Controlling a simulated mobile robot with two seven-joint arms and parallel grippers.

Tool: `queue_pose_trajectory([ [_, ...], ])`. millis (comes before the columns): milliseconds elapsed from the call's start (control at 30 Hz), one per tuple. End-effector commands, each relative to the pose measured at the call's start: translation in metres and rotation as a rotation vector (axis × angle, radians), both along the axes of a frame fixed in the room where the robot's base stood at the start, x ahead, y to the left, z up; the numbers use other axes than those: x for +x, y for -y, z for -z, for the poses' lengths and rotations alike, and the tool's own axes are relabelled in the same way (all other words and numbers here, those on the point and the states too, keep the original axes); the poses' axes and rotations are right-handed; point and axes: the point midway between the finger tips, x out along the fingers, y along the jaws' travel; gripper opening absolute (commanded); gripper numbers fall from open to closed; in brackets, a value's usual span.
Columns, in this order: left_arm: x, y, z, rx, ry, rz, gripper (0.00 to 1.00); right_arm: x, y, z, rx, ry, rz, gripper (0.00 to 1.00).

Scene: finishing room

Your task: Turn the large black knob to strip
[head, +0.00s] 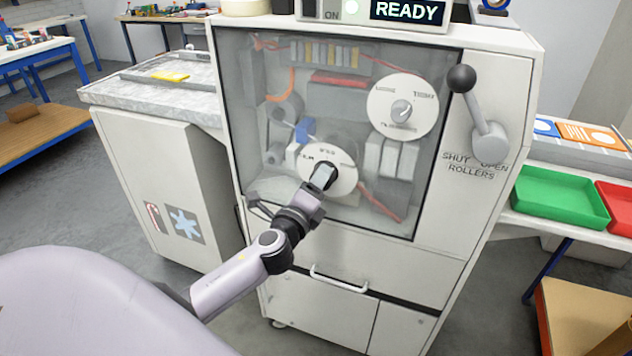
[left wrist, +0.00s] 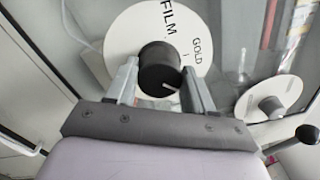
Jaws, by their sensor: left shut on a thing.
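The large black knob (left wrist: 158,72) sits at the middle of a white round dial (left wrist: 118,38) in the left wrist view. The dial reads FILM and GOLD; I cannot read strip on the part that shows. A short white mark on the knob's face points to the lower right in that view. My left gripper (left wrist: 160,84) has one finger on each side of the knob and is shut on it. In the head view the left gripper (head: 322,178) covers most of the knob, in front of the dial (head: 345,178). My right gripper is not in view.
A second white dial (head: 386,95) with a grey knob (head: 401,110) is up and to the right. A lever with a black ball (head: 461,79) stands on the cabinet's right side, by SHUT OPEN ROLLERS. A drawer handle (head: 338,281) is below. The display (head: 407,11) reads READY.

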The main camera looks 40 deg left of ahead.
Motion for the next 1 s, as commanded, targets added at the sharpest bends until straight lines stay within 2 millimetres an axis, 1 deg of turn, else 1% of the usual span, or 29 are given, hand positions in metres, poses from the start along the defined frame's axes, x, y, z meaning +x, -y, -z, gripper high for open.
queue_pose_trajectory([
  [200,0.0001,0.0003,-0.0002,0.141,-0.034,0.001,0.22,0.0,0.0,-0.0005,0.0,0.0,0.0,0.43],
  [400,0.0001,0.0004,-0.0005,0.22,-0.053,0.001,0.22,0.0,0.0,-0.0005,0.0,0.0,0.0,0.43],
  [600,0.0,0.0007,-0.0004,0.256,-0.063,0.0,0.22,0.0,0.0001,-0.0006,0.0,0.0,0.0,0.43],
  [1000,-0.0001,0.0007,-0.0003,0.264,-0.065,0.0,0.22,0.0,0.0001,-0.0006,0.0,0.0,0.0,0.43],
])
